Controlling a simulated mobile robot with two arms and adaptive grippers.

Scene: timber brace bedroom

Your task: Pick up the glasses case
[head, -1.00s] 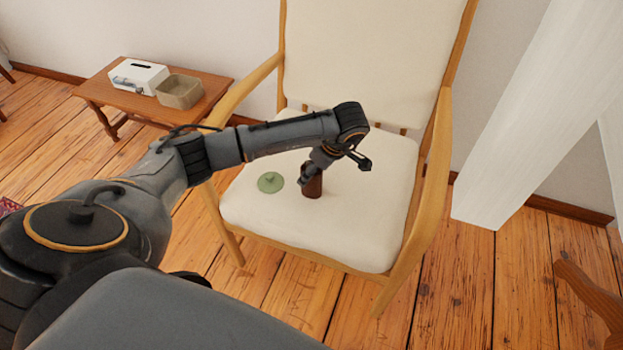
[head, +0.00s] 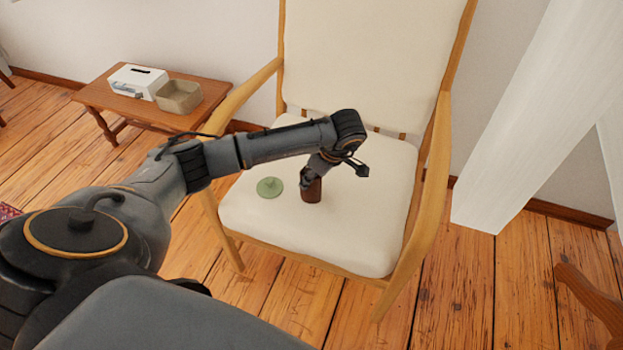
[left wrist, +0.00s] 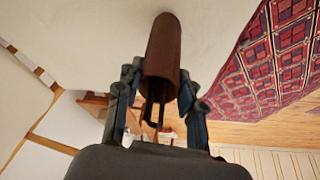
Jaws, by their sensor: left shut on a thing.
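The glasses case (head: 312,191) is a dark brown, tube-like case standing roughly upright on the cream chair seat (head: 355,235). My left gripper (head: 309,179) reaches down to its upper part. In the left wrist view the case (left wrist: 164,45) lies between the two fingers of the left gripper (left wrist: 158,82), which are shut on its near end. That near end looks dark and hollow. I cannot tell whether the case's lower end rests on the seat or is just clear of it. My right gripper is not in view.
A flat green round object (head: 269,187) with a small knob lies on the seat left of the case. Wooden armrests (head: 437,190) flank the seat. A low wooden table (head: 130,105) holds a white box (head: 138,79) and a beige tray (head: 179,106).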

